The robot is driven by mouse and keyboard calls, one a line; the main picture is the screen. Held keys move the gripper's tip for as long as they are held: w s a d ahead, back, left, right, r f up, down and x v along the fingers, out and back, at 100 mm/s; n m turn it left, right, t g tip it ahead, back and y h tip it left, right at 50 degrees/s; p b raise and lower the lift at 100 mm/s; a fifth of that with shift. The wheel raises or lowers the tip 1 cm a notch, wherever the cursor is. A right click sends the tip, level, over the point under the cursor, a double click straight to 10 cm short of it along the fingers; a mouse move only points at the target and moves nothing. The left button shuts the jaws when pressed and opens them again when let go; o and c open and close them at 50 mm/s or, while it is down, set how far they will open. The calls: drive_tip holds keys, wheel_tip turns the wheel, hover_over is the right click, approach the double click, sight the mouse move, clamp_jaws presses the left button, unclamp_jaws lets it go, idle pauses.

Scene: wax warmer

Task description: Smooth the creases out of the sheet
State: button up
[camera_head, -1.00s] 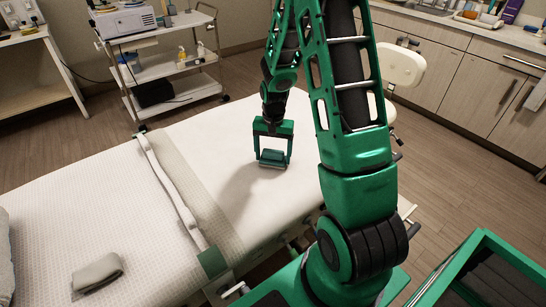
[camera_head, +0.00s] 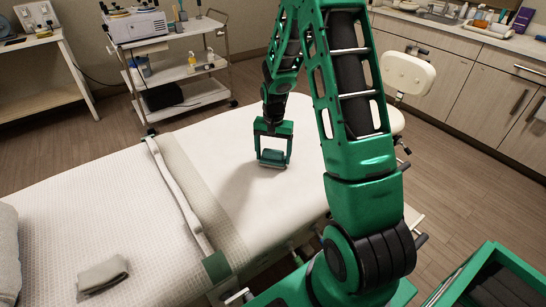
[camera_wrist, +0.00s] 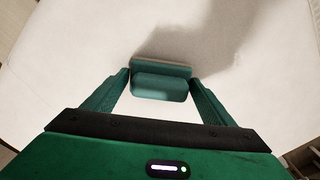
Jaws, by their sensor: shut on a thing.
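The white sheet (camera_head: 235,140) covers the bed and shows smooth in the head view, without clear creases. It also fills most of the wrist view (camera_wrist: 75,65). My gripper (camera_head: 273,147) points down over the right part of the bed. It is shut on a teal block-shaped tool (camera_head: 272,157), which sits between the two fingers in the wrist view (camera_wrist: 160,85). The block is low over the sheet; I cannot tell whether it touches. A dark shadow lies on the sheet beside it.
A strap (camera_head: 178,190) crosses the bed left of my gripper. A folded grey cloth (camera_head: 103,273) lies on the quilted left part. A trolley (camera_head: 185,98) stands behind the bed. A cream padded rest (camera_head: 408,74) and cabinets (camera_head: 490,85) are at the right.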

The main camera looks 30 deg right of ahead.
sight(267, 149)
drive_tip(key=shift+w, duration=1.95)
drive_tip(key=shift+r, duration=0.1)
drive_tip(key=shift+r, duration=3.45)
